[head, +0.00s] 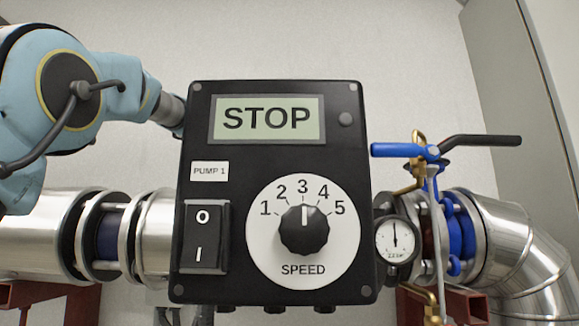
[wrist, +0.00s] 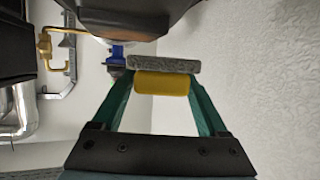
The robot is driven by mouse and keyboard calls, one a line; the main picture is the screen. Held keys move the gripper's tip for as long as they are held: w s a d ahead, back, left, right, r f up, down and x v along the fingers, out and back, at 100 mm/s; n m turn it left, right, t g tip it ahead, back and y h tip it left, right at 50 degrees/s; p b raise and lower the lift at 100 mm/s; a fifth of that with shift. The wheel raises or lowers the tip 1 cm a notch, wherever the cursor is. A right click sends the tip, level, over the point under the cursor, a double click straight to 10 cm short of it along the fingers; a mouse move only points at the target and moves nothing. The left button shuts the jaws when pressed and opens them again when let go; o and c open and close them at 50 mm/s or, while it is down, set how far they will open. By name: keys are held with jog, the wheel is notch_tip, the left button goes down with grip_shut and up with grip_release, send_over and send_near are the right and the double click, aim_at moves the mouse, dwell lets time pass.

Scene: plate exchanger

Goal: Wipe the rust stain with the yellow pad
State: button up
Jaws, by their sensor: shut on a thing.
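In the wrist view my gripper (wrist: 160,92) has its green fingers shut on the yellow pad (wrist: 162,83). The pad has a grey, rough-looking layer (wrist: 163,64) on its far side, away from my gripper's base. No rust stain shows in either view. In the head view my blue arm enters at the left and passes behind the pump control box (head: 277,180), so my gripper and the pad are hidden there.
The box reads STOP, with its speed knob (head: 304,231) at 3. Metal pipes (head: 35,232) run behind it. A blue-handled valve (head: 405,150) and a gauge (head: 396,240) stand to its right. A dark body (wrist: 135,18) hangs close above the pad in the wrist view.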

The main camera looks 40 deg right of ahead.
jog(key=shift+f+b, duration=0.45)
jog(key=shift+f, duration=0.5)
jog(key=shift+s+a+r+b, duration=0.1)
jog(key=shift+s+a+b, duration=0.15)
jog(key=shift+s+a, duration=0.6)
jog(key=shift+s+a+b, duration=0.2)
jog(key=shift+s+a, duration=0.45)
jog(key=shift+s, duration=0.35)
jog(key=shift+s+a+f, duration=0.2)
jog(key=shift+s+a, duration=0.85)
jog(key=shift+s, duration=0.25)
jog(key=shift+r, duration=0.1)
jog(key=shift+p, duration=0.4)
jog(key=shift+w+d+r+p, duration=0.3)
jog(key=shift+w+p, duration=0.05)
jog(key=shift+p, duration=0.3)
jog(key=shift+w+d+f+p, duration=0.15)
jog(key=shift+w+d, duration=1)
jog(key=shift+w, duration=0.25)
jog(key=shift+w+d+f+p, duration=0.15)
jog(key=shift+w+d, duration=0.95)
jog(key=shift+w, duration=0.3)
